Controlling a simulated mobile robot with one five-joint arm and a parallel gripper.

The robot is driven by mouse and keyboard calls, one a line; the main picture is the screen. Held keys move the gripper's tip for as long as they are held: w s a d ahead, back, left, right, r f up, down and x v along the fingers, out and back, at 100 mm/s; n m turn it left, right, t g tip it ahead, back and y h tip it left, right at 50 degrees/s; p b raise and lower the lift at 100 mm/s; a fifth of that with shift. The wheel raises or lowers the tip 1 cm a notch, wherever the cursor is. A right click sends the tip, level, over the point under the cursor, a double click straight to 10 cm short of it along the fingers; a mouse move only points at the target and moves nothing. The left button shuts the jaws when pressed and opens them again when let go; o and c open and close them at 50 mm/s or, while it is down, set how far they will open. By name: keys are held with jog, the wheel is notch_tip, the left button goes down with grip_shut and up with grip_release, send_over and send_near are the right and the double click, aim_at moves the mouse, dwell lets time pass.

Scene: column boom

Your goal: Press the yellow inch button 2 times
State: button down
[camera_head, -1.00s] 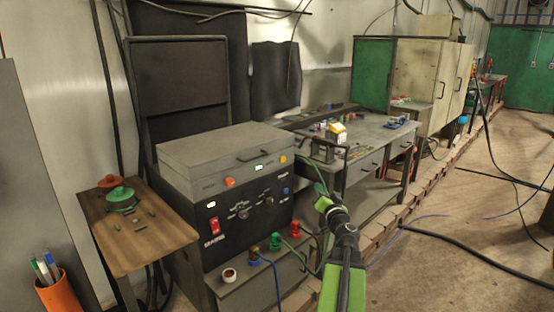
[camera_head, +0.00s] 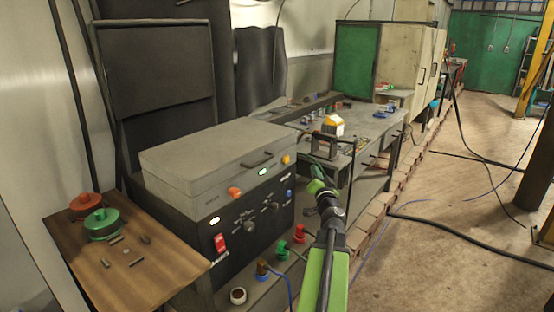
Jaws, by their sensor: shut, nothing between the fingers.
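The yellow button (camera_head: 286,159) is on the right end of the front face of the grey box, just right of the box's handle. A larger orange button (camera_head: 235,191) is on the left part of the same face. My gripper (camera_head: 314,174) is shut and empty, reaching forward from the bottom of the picture. In the picture its tip is a little right of and below the yellow button, apart from it. How far apart they are in depth I cannot tell.
The grey box (camera_head: 205,162) sits on a black control panel with a red switch (camera_head: 220,243) and a blue button (camera_head: 289,193). Red, green and blue terminals stand on the ledge below. A wooden side table (camera_head: 165,268) is at left; a workbench (camera_head: 375,128) is behind. The floor at right is open, with cables.

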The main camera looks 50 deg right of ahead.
jog(key=w, duration=0.9)
dwell(0.3)
jog(key=shift+w, duration=0.15)
dwell(1.7)
jog(key=shift+w, duration=0.3)
jog(key=shift+w, duration=0.5)
dwell(0.6)
jog(key=shift+s, duration=0.95)
jog(key=shift+s, duration=2.5)
